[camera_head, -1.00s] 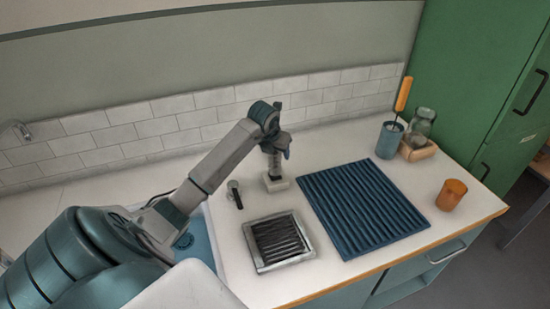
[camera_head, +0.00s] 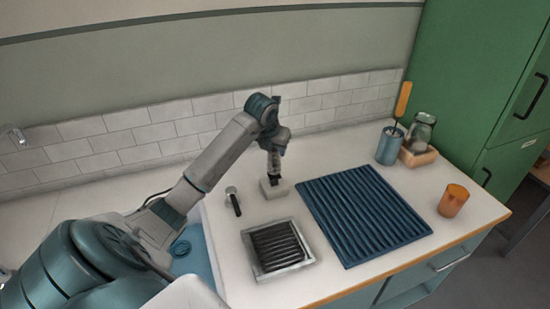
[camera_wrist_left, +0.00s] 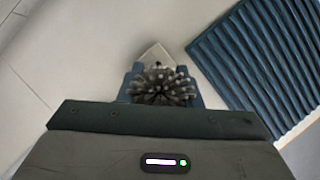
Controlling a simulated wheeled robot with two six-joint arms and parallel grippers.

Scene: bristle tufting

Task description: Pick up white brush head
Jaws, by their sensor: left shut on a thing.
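My left gripper (camera_head: 273,178) points down at the pale block (camera_head: 275,190), which stands on the counter left of the blue ribbed mat. In the left wrist view, the gripper (camera_wrist_left: 161,88) is shut on the white brush head (camera_wrist_left: 162,86), whose dark bristles fan toward the camera between the two blue fingers. A corner of the pale block (camera_wrist_left: 154,54) shows beyond the bristles. I cannot tell whether the brush head and the block are one piece, or whether there is a gap under it. My right gripper is not in view.
The blue ribbed mat (camera_head: 364,213) lies right of the gripper. A framed tray with dark slats (camera_head: 246,242) is in front, and a small black-handled thing (camera_head: 235,203) is left. An orange cup (camera_head: 453,200) and a blue-grey cup (camera_head: 389,147) stand right. A tiled wall (camera_head: 140,132) runs behind.

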